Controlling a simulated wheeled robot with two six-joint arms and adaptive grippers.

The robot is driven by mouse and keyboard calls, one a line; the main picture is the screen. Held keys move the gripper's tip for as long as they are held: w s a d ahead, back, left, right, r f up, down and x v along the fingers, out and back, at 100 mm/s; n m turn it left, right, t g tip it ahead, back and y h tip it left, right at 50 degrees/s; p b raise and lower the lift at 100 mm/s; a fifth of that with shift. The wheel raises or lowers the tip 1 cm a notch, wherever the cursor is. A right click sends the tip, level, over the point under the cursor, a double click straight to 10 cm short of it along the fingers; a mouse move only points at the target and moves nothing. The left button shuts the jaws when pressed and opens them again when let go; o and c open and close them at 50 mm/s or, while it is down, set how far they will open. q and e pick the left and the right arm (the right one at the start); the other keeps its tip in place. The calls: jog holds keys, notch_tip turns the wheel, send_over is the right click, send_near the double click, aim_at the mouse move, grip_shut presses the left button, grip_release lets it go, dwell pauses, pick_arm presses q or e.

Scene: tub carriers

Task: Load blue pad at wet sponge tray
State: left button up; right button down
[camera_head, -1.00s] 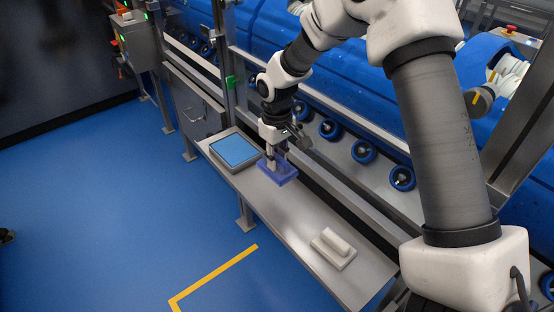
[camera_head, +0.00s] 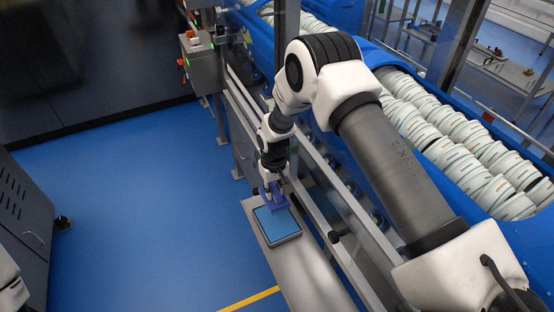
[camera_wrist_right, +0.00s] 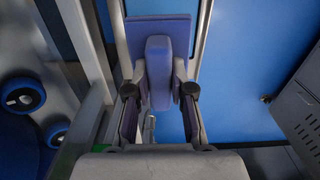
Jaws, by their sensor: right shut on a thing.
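The blue pad (camera_head: 280,204) is a dark blue-violet slab with a block handle. My right gripper (camera_head: 271,186) is shut on the handle, with a finger on each side. In the right wrist view the pad (camera_wrist_right: 118,45) and its handle (camera_wrist_right: 158,75) fill the space between the fingers (camera_wrist_right: 159,92). The wet sponge tray (camera_head: 296,236) is a grey, shallow tray with a light blue surface, on a narrow metal shelf. The pad shows at the tray's far edge; whether it touches the tray I cannot tell. My left gripper is not in view.
The metal shelf (camera_head: 310,278) runs toward me, bare in front of the tray. A metal rail (camera_head: 318,215) and the blue machine stand close on its right. Blue floor (camera_head: 150,200) is open on the left, with a dark cabinet (camera_head: 25,200) at the far left.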

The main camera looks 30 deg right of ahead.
aim_at(276, 197)
jog(key=shift+s+a+f+p, duration=0.1)
jog(key=shift+s+p, duration=0.15)
jog(key=shift+s, duration=0.35)
jog(key=shift+s+a+f+p, duration=0.1)
jog(key=shift+s+p, duration=0.1)
jog(key=shift+s, duration=0.4)
jog(key=shift+s+a+f, duration=0.1)
jog(key=shift+s+f, duration=0.1)
jog(key=shift+f+b, duration=0.3)
jog(key=shift+b, duration=0.25)
notch_tip(276, 197, down, 4)
jog(key=b, duration=0.2)
jog(key=shift+w+f+b, duration=0.15)
jog(key=shift+f+b, duration=0.1)
jog(key=shift+b, duration=0.15)
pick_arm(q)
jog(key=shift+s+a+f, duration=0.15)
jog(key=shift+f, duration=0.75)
pick_arm(e)
jog(key=shift+f, duration=0.3)
pick_arm(q)
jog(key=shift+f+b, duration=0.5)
jog(key=shift+b, duration=0.25)
pick_arm(e)
jog(key=shift+f, duration=0.65)
